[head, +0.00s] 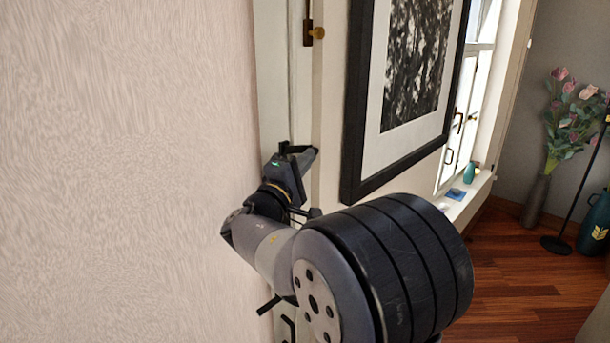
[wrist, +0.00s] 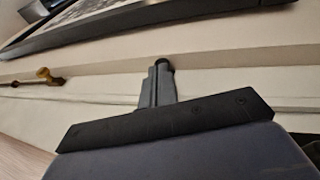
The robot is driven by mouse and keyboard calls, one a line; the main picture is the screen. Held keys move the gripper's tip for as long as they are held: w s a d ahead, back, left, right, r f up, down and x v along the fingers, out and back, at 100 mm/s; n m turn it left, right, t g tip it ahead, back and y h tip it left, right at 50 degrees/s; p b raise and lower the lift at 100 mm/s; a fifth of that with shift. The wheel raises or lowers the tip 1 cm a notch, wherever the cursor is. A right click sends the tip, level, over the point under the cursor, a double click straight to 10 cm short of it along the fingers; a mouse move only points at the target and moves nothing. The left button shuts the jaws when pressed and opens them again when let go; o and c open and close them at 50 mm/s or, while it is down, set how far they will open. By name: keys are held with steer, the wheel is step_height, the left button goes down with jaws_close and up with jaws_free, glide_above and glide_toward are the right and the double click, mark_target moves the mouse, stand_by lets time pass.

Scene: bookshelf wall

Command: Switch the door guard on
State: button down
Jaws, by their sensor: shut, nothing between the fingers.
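The door guard (head: 317,33) is a small brass knob on a dark plate, fixed high on the white door frame in the head view. In the wrist view the door guard (wrist: 44,76) lies at the left, its brass knob standing out from the pale trim. My gripper (head: 312,152) is well below the door guard in the head view, close to the white frame. In the wrist view my gripper (wrist: 161,66) is shut and empty, to the right of the door guard and apart from it. I cannot tell whether its tip touches the trim.
A black-framed picture (head: 352,150) hangs right of the door frame. A dark door handle (head: 268,306) shows below my arm. A textured pale wall (head: 120,170) fills the left. Farther right are a window, a flower vase (head: 536,200) and open wooden floor (head: 515,285).

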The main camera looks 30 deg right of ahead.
steer(key=shift+d+f+t+h+b, duration=0.15)
steer(key=shift+t+h+b, duration=0.45)
steer(key=shift+b, duration=2.5)
steer(key=shift+r+n+t+h+b, duration=0.3)
steer(key=shift+r+n+b, duration=0.15)
steer(key=shift+b, duration=0.25)
steer(key=shift+f, duration=0.1)
steer(key=r+b+v, duration=0.1)
steer(key=b+v, duration=0.4)
steer(key=v, duration=0.8)
steer(key=shift+s+a+f, duration=0.25)
steer(key=shift+s+a, duration=0.05)
steer(key=shift+a, duration=0.2)
